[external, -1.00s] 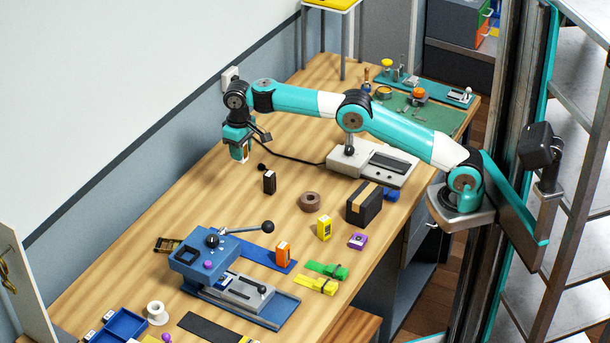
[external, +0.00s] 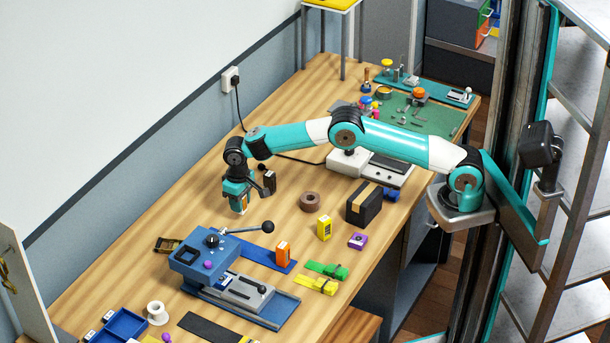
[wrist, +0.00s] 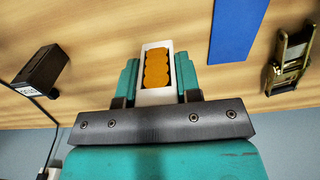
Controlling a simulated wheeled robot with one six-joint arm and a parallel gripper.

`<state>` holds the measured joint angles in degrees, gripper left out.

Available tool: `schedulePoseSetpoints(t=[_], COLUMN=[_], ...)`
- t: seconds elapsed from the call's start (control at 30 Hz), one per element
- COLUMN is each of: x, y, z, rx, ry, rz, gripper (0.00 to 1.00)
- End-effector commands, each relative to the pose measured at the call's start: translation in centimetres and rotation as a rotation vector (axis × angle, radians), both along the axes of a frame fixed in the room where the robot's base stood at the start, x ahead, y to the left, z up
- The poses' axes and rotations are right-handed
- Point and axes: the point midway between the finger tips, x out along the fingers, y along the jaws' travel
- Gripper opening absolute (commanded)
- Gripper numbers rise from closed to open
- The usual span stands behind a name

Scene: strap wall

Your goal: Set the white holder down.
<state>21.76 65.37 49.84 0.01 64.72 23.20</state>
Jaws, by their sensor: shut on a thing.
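The white holder (wrist: 157,96) is an open-topped white box with an orange-yellow ridged insert. My gripper (wrist: 157,88) is shut on it, with a teal finger on each side. In the external view my gripper (external: 241,203) points down over the left part of the wooden table, and only a small part of the white holder (external: 244,208) shows below the fingers. I cannot tell whether its underside touches the table.
A black block (external: 270,181) stands close right of my gripper; it is at the left in the wrist view (wrist: 40,70). A metal buckle (external: 167,245) lies toward the front left. A blue clamp device (external: 205,255) stands in front. Bare wood surrounds the holder.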

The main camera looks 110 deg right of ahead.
Motion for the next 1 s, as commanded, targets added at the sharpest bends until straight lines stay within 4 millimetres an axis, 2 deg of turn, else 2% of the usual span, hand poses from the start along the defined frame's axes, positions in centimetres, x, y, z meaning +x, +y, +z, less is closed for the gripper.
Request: schedulePoseSetpoints(t=[0.2,0.3,0.63,0.67,0.77,1.0], x=[-0.1,0.0,0.0,0.0,0.0,0.0], y=[0.0,0.0,0.0,0.0,0.0,0.0], z=[-3.1,-4.0,-4.4,-4.5,-4.4,-4.3], rx=[0.001,0.001,0.001,0.001,0.001,0.001], ry=[0.004,0.001,0.001,0.001,0.001,0.001], rz=[0.000,0.000,0.000,0.000,0.000,0.000], gripper=[0.05,0.05,0.05,0.34,0.57,0.57])
